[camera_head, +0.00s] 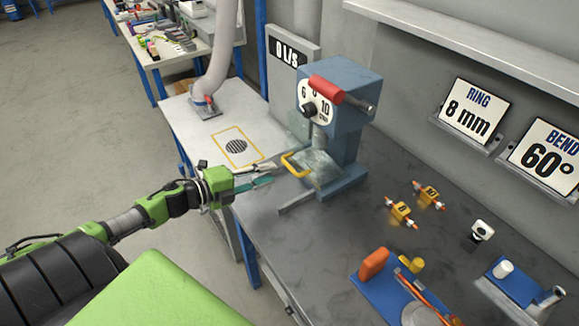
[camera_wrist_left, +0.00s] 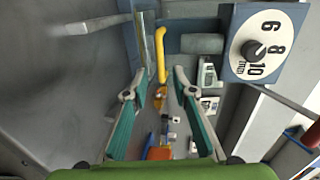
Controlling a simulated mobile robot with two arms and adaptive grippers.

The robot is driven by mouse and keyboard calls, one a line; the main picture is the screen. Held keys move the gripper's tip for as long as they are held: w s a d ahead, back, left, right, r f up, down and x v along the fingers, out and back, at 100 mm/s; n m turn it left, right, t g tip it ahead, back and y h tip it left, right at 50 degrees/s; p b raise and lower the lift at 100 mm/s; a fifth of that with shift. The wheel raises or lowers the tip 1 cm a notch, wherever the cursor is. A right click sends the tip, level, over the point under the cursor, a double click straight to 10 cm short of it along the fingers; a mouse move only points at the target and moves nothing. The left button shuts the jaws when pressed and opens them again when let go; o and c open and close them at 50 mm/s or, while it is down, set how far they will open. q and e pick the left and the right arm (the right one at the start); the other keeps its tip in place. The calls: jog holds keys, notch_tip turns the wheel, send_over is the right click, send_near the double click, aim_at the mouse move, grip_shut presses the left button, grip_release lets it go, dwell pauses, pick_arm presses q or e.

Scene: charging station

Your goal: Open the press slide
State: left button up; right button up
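The blue press (camera_head: 350,85) stands on the dark bench, with a white dial and a red-gripped lever (camera_head: 326,89). Its pale slide (camera_head: 322,168) sits low at the front and carries a yellow handle (camera_head: 293,165). My left gripper (camera_head: 270,174) reaches in from the left, just short of the handle. In the left wrist view my left gripper (camera_wrist_left: 159,76) has its teal-padded fingers spread wide and nothing between the pads. The yellow handle (camera_wrist_left: 160,54) is ahead of the fingertips, roughly midway between them; no contact shows. My right gripper is out of view.
Two small yellow blocks (camera_head: 401,211) lie right of the press. A blue fixture (camera_head: 375,287) is at the front. Wall signs read ring 8 mm (camera_head: 472,112) and bend 60° (camera_head: 548,157). A grey extraction arm (camera_head: 215,60) stands behind on the white table.

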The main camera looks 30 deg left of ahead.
aim_at(288, 167)
pick_arm(q)
jog(key=shift+p+x, duration=0.4)
jog(key=shift+x, duration=3.9)
jog(key=shift+c, duration=0.4)
grip_shut()
